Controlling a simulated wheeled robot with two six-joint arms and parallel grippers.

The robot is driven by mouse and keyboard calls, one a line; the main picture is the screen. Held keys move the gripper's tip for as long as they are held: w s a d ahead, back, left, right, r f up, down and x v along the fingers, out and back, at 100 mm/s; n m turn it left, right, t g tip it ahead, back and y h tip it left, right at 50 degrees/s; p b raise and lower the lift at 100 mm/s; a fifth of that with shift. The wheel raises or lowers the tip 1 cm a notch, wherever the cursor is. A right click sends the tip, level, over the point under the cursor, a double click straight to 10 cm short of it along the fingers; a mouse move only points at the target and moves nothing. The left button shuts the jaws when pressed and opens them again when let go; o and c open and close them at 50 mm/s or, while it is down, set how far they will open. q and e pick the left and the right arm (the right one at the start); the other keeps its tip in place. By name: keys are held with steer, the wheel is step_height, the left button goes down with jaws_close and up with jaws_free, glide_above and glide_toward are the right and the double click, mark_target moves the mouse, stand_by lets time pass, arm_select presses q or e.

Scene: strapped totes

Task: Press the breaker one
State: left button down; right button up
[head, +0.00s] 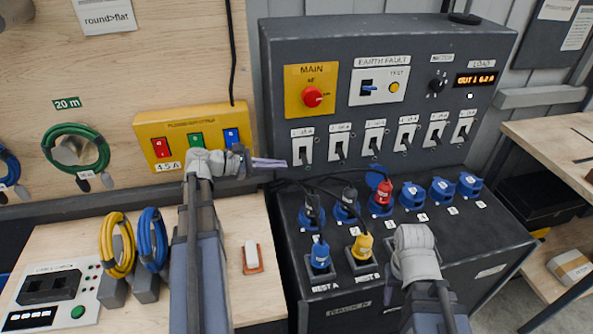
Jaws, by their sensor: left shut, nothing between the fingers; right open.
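The dark power cabinet (480,40) carries a row of several breakers with black levers on white plates. The leftmost breaker (303,150) is at the left end of this row; its small label is too blurred to read. My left gripper (284,163) is shut and empty, its thin purple fingers pointing right. Its tips appear just left of the leftmost breaker's lower edge; I cannot tell whether they touch.
Above the breakers are a red MAIN knob (312,97) and an earth fault switch (369,89). Below are several blue sockets and plugs, with a yellow plug (362,246) and cables. A yellow box (180,120) is on the wall. An orange-and-white block (252,257) lies on the bench.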

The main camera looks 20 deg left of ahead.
mark_target(304, 158)
arm_select(q)
steer(key=b+x, duration=0.1)
steer(key=x, duration=0.5)
steer(key=shift+s+d+r+p, duration=0.15)
steer(key=shift+d+r+p, duration=0.15)
steer(key=shift+r, duration=0.15)
stand_by(0.9)
steer(key=shift+s+r+n+g+p, duration=0.1)
steer(key=shift+r+n+g+p, duration=0.25)
steer(key=shift+n+p, duration=0.15)
